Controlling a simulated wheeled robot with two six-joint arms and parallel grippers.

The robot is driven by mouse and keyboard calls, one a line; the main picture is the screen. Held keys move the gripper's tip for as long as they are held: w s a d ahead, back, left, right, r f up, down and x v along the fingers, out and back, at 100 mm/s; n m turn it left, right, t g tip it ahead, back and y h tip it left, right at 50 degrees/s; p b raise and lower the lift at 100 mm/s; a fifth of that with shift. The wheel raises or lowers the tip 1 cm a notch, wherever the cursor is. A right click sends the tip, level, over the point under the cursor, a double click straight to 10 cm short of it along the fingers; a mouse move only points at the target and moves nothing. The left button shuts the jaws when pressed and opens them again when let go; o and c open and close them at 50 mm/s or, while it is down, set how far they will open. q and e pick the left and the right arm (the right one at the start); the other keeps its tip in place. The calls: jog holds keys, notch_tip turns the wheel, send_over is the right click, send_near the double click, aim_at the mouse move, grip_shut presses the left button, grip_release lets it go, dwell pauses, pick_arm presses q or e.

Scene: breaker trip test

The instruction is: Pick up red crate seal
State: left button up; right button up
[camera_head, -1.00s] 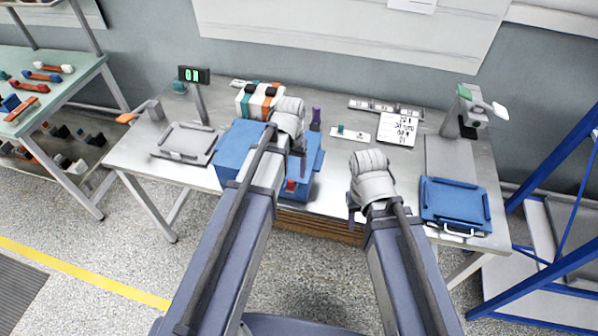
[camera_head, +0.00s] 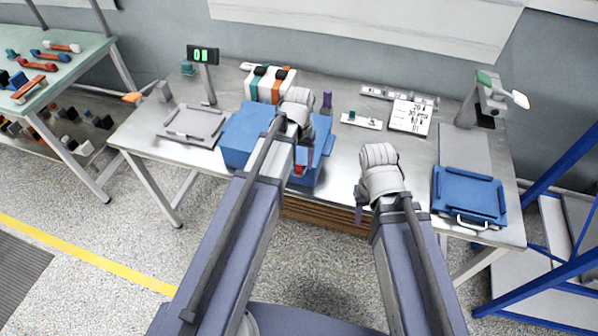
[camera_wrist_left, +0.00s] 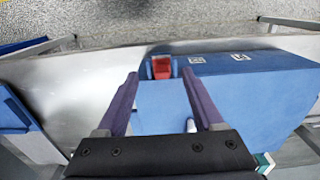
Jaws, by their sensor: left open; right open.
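The red crate seal (camera_head: 299,170) is at the front of the blue crate (camera_head: 247,138), partly hidden behind my left arm. In the left wrist view the red seal (camera_wrist_left: 162,68) shows near the crate's edge, between the tips of the two purple fingers. My left gripper (camera_wrist_left: 160,75) is open above the blue crate, with nothing held. In the head view its fingers (camera_head: 303,155) are largely hidden by the wrist. I cannot tell how far they are above the seal. My right gripper (camera_head: 360,208) is open and empty near the table's front edge, mostly hidden by its wrist.
A grey tray (camera_head: 194,125) lies left of the crate, below a display (camera_head: 203,56) on a post. A blue tray (camera_head: 468,196) lies at the right.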

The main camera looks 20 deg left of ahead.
aim_at(299, 166)
pick_arm(q)
notch_tip(299, 166, down, 4)
jog(key=b, duration=0.2)
jog(key=shift+w+a+r+b, duration=0.1)
jog(key=shift+r+b, duration=0.15)
jog(key=shift+b, duration=0.05)
jog(key=shift+r, duration=0.1)
grip_shut()
